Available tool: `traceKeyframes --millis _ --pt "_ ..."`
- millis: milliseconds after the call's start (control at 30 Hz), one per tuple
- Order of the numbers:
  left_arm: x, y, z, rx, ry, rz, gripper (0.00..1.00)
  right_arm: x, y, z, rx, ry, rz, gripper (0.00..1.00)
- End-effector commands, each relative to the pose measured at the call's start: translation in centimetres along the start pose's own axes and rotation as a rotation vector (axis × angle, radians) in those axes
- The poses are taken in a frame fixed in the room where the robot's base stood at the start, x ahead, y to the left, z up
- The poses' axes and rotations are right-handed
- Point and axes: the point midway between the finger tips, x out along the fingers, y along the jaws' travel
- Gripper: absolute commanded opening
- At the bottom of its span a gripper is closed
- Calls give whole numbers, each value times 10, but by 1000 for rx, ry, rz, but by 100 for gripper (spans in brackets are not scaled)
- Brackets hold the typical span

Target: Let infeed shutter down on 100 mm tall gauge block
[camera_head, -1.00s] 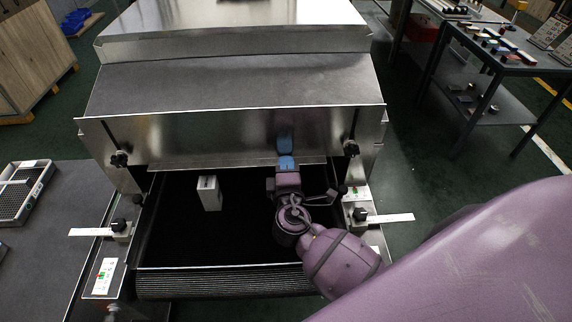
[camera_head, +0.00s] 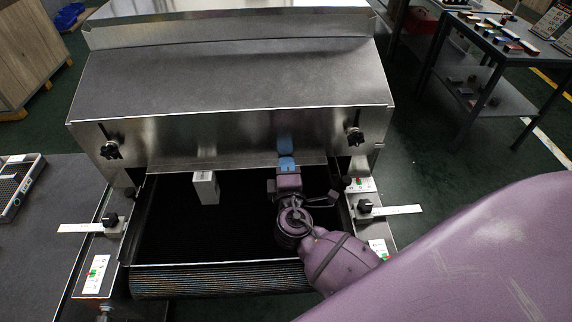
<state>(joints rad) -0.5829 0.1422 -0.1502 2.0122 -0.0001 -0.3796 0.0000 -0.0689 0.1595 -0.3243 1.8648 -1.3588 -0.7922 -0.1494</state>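The infeed shutter (camera_head: 230,135) is a shiny metal plate across the dryer mouth. A slot with a black knob shows at each end, the left knob (camera_head: 110,150) and the right knob (camera_head: 355,136). The pale gauge block (camera_head: 206,189) stands upright on the dark belt (camera_head: 170,225), its top at the shutter's lower edge. I cannot tell whether they touch. My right gripper (camera_head: 286,160), with blue fingertips, is at the shutter's lower edge, right of the block. A blue patch above looks like its reflection. Its finger gap does not show clearly. My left gripper is out of view.
Side brackets with black knobs and pale strips flank the belt, left (camera_head: 82,228) and right (camera_head: 395,210). A grey table (camera_head: 40,245) with a tray (camera_head: 17,187) is at left. A dark bench (camera_head: 500,65) with small parts stands at back right.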

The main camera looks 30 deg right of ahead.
Motion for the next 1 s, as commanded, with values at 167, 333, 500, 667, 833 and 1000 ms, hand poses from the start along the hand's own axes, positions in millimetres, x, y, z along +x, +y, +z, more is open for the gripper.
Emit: traceKeyframes --millis 167,333,500,667,833,1000 --pt "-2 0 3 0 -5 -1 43 0 -1 0 0 0 -2 26" --pt "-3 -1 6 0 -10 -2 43 0 0 0 0 0 -1 30" --pt "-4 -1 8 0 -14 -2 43 -2 0 0 0 0 -1 30" --pt "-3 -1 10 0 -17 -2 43 -17 -2 0 0 1 -3 30" --pt "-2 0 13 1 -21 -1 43 -48 -3 0 0 1 -5 30" --pt "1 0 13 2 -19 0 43 -78 -2 0 -1 -1 -5 30"
